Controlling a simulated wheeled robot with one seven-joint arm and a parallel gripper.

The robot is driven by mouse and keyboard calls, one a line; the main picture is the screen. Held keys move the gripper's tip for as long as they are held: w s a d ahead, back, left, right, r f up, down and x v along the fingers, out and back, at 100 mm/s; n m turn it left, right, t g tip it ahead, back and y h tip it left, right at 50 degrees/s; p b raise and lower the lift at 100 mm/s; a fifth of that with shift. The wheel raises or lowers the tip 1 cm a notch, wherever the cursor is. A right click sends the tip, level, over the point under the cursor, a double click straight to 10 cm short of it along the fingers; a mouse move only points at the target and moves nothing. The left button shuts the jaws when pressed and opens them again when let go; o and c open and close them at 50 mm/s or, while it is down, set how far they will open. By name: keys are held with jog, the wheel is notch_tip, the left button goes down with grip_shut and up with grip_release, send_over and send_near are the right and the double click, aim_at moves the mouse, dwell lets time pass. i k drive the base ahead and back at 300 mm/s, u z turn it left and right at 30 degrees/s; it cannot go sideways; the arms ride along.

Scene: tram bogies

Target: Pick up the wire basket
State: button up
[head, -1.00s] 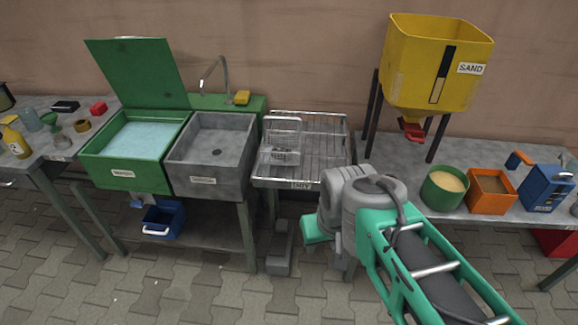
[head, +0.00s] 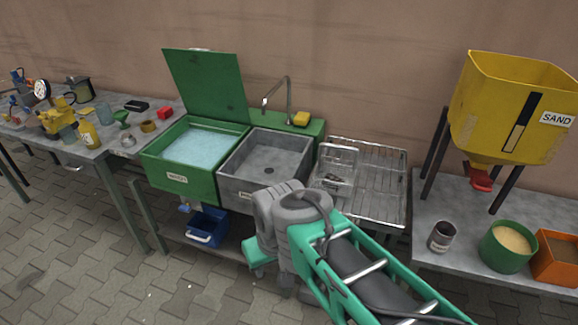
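The wire basket (head: 337,166) is a small, pale metal mesh box with a handle frame standing up and a small tag on its front. It sits upright on the left part of the wire drying rack (head: 384,178), right of the grey sink. My arm reaches in from the lower right, and its grey joint is in front of and below the rack. My gripper's fingers do not show, so I cannot see whether they are open or shut. Nothing of mine visibly touches the basket.
The grey sink (head: 265,163) and green basin of water (head: 192,148), its lid raised, stand left of the rack. A faucet (head: 287,95) rises behind. A yellow sand hopper (head: 500,130), dark cup (head: 441,236) and green sand tub (head: 508,246) are at right. Paved floor is open at lower left.

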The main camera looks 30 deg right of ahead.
aim_at(348, 172)
jog(key=u, duration=0.3)
jog(key=i, duration=0.85)
jog(key=z, duration=0.15)
